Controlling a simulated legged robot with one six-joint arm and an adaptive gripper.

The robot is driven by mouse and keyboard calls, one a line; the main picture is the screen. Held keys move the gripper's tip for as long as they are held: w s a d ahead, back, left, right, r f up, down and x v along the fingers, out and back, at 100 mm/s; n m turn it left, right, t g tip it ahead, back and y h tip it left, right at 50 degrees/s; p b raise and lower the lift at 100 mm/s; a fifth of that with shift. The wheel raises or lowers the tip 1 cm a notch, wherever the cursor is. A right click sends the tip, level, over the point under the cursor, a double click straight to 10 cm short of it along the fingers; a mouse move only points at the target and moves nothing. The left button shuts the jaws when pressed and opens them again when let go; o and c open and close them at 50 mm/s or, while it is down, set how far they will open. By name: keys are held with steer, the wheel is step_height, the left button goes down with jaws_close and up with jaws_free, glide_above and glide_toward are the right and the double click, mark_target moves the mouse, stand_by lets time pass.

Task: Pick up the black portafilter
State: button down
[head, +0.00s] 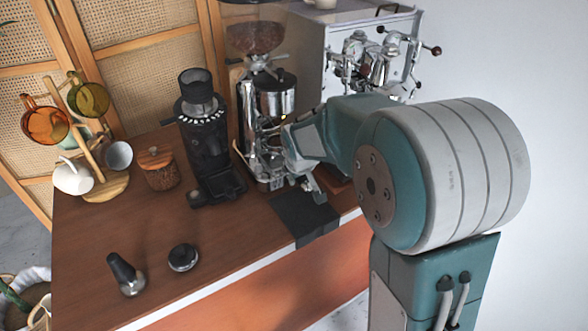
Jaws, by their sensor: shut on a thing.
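My gripper (306,178) is at the front of the chrome grinder, above the counter by the black mat. It is seen from behind and partly covered by my own arm. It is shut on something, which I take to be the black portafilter. The held thing is mostly hidden by the gripper, so its shape and tilt cannot be told.
The chrome grinder (275,100) stands close to my gripper, with a black grinder (205,145) to its left. An espresso machine (340,60) is behind. A black mat (303,214), a tamper (126,273) and a round black tool (183,257) lie on the wooden counter (225,262).

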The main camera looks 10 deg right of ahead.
steer(key=shift+w+r, duration=0.1)
steer(key=shift+r, duration=0.45)
step_height(320, 180, up, 2)
steer(key=shift+r, duration=0.2)
steer(key=s+a, duration=0.2)
steer(key=s, duration=0.7)
steer(key=s+a, duration=0.1)
steer(key=s, duration=0.7)
steer(key=shift+s+a, duration=0.35)
steer(key=shift+s, duration=0.05)
steer(key=shift+r, duration=0.2)
step_height(320, 180, up, 2)
steer(key=shift+r, duration=0.15)
